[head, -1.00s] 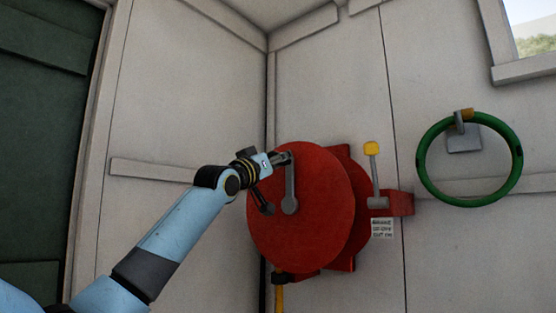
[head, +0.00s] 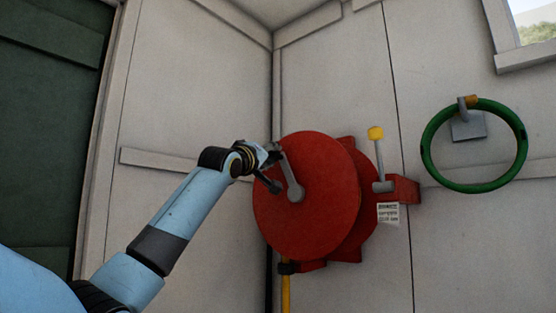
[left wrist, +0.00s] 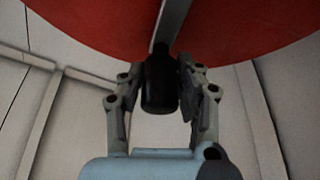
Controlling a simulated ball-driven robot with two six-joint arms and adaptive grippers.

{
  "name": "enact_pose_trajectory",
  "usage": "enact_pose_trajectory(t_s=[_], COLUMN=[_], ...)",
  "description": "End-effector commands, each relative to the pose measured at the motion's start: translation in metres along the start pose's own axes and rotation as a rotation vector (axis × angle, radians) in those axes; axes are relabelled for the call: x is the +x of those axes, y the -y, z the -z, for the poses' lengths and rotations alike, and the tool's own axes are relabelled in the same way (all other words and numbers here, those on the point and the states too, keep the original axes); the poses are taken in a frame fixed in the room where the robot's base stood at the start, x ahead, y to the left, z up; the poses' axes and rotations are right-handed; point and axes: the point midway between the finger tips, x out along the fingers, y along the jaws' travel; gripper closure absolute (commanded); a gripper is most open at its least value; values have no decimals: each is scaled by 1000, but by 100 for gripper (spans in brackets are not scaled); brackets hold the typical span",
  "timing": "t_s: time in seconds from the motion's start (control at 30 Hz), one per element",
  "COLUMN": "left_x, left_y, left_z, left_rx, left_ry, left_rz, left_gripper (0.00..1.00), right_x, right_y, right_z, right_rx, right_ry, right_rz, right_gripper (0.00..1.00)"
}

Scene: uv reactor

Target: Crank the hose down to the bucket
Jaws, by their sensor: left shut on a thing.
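The red hose reel (head: 318,200) is mounted on the white wall. Its grey crank arm (head: 290,180) runs from the hub up and to the left. My left gripper (head: 273,152) is at the outer end of the crank arm. In the left wrist view the left gripper (left wrist: 157,90) is shut around the black crank handle (left wrist: 159,85), with a finger on each side. A yellow hose (head: 286,293) hangs straight down below the reel through a dark fitting. No bucket shows in these views. My right gripper is not seen.
A lever with a yellow knob (head: 376,134) stands on a red bracket right of the reel, above a small printed label (head: 388,214). A coiled green hose (head: 427,150) hangs on a wall hook further right. A dark green door (head: 50,120) is at the left.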

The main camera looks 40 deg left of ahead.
Motion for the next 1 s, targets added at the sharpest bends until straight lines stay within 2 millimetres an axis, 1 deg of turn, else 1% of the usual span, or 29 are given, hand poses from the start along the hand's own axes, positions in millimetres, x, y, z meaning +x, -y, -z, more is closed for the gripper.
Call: enact_pose_trajectory(t_s=[0.03,0.4,0.7,1.0], left_x=[-1,-1,-6,-12], left_y=[9,50,80,103], left_z=[-2,-4,-15,-30], left_rx=[-38,-364,-628,-871], left_ry=[-1,0,3,2], left_rz=[21,158,270,370], left_gripper=[100,100,100,100], right_x=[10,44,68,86], right_y=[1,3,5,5], right_z=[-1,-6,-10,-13], right_rx=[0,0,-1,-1], right_ry=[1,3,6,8], right_rz=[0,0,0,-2], right_gripper=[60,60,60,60])
